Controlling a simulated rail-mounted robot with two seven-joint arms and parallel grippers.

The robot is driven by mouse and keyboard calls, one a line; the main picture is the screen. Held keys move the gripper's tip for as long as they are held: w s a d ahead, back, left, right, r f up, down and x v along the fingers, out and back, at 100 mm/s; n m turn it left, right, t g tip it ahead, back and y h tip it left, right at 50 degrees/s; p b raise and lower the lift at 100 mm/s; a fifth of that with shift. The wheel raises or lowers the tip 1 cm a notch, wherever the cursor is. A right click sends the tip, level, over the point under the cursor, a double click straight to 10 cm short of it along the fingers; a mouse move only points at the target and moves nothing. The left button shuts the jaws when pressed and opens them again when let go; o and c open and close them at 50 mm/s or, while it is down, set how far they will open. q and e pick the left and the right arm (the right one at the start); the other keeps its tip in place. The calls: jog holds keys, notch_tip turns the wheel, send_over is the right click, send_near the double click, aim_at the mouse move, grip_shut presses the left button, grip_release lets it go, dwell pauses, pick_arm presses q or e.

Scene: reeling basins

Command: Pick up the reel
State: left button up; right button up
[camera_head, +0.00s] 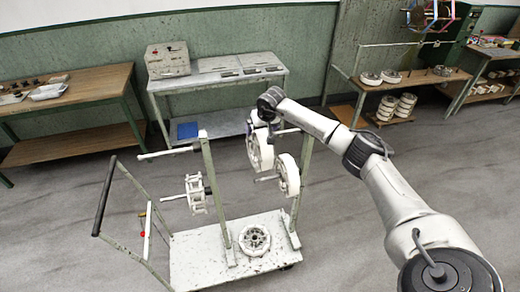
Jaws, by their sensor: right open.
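A cart holds several white reels. One reel (260,150) hangs upright on the right post, and another reel (287,175) hangs just right of and below it. A spoked reel (195,194) sits on a peg at the left post. One more reel (255,240) lies flat on the cart deck (195,258). My right gripper (257,122) is at the top of the upper hanging reel. It is open, small and partly hidden by my wrist, so I cannot tell whether it touches the reel. My left gripper is not in view.
The cart's posts (214,180) and bare peg (168,153) stand close to the reels. A grey worktable (215,78) stands behind, with a wooden bench (75,90) at left. Shelves (410,80) with more reels stand at right. The floor around the cart is clear.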

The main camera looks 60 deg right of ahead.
jog(key=shift+c, duration=0.3)
jog(key=c, duration=1.6)
jog(key=shift+o, duration=0.2)
jog(key=shift+r, duration=0.1)
